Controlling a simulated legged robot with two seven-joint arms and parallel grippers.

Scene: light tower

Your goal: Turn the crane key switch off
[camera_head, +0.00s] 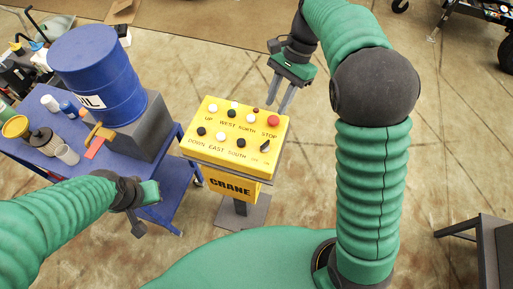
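The yellow crane control box (195,148) stands on a post in the middle, with white, black and red buttons on its slanted top.
A dark table (490,245) is at the lower right. The concrete floor right of the box is clear.

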